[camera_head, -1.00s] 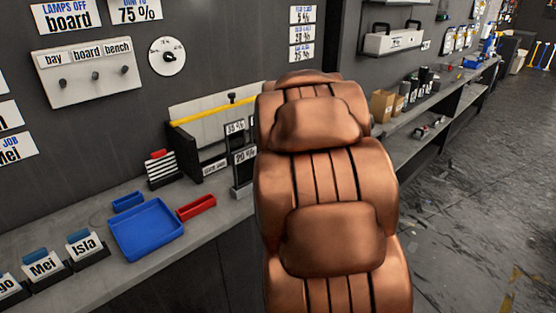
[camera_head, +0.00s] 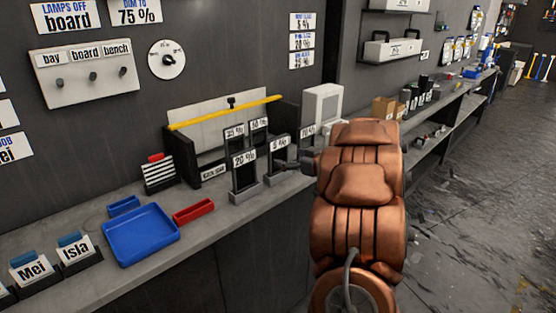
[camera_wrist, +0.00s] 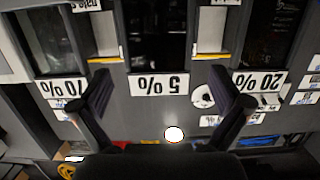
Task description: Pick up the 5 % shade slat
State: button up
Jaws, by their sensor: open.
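The 5 % shade slat (camera_head: 279,144) stands upright in a holder on the bench, a dark panel with a white label on top. In the wrist view it appears upside down, its label (camera_wrist: 158,84) between my two fingers. My gripper (camera_wrist: 160,76) is open, with a finger to each side of the slat and visible gaps between. In the head view my gripper (camera_head: 298,161) is at the right of the slat, partly hidden by my arm. The 20 % slat (camera_head: 245,158) stands to the left of it and the 70 % slat (camera_head: 308,131) behind to the right.
Two more slats, one marked 35 % (camera_head: 234,132), stand behind. A rack with a yellow bar (camera_head: 225,113) is against the wall.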

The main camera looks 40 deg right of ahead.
aim_at(280, 154)
jog(key=shift+w+d+f+p, duration=0.1)
jog(key=shift+w+f, duration=0.05)
jog(key=shift+w, duration=0.8)
jog(key=shift+w+d+f+p, duration=0.1)
jog(key=shift+w+f+p, duration=0.1)
jog(key=shift+w, duration=0.8)
jog(key=shift+w+f+p, duration=0.1)
jog(key=shift+w+f, duration=0.05)
jog(key=shift+w, duration=0.8)
jog(key=c, duration=0.9)
